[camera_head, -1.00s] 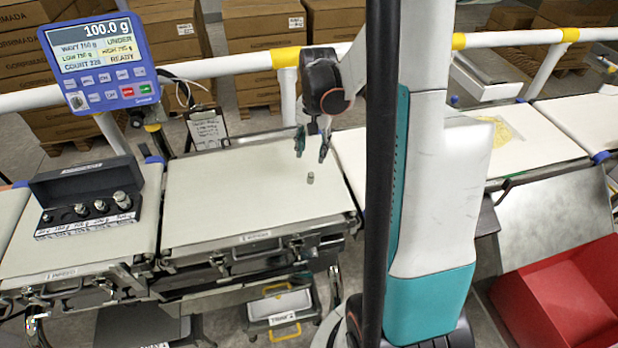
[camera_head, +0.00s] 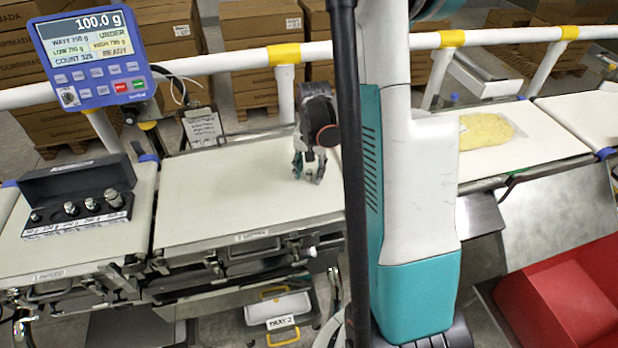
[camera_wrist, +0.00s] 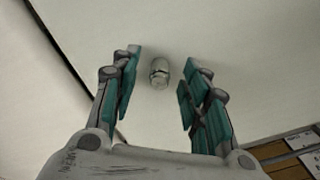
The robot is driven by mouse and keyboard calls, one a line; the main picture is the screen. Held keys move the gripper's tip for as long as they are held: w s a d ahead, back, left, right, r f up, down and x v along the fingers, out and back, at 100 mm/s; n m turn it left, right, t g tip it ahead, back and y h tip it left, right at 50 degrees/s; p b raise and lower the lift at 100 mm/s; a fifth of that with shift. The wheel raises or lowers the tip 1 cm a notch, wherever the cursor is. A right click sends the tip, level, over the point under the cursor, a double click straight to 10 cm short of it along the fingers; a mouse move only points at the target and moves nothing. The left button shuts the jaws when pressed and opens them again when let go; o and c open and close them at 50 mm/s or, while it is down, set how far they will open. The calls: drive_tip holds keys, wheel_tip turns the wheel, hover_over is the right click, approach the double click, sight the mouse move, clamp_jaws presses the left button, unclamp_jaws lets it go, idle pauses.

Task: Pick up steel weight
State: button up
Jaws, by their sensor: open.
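The steel weight (camera_wrist: 160,73) is a small shiny knobbed cylinder on the pale belt. In the wrist view it lies between the spread teal-padded fingers of my gripper (camera_wrist: 164,62), near their tips, with a gap on both sides. In the head view my gripper (camera_head: 309,173) points down low over the right part of the weighing belt (camera_head: 225,190). The fingers hide the weight there. My gripper is open and holds nothing.
A black weight box (camera_head: 85,222) with several steel weights stands on the left belt. A blue display (camera_head: 95,58) reads 100.0 g. A white rail (camera_head: 235,72) runs behind the belt. A yellow bag (camera_head: 484,131) lies on the right belt. A red bin (camera_head: 565,300) stands lower right.

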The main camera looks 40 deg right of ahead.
clamp_jaws()
drive_tip(key=shift+r, duration=0.15)
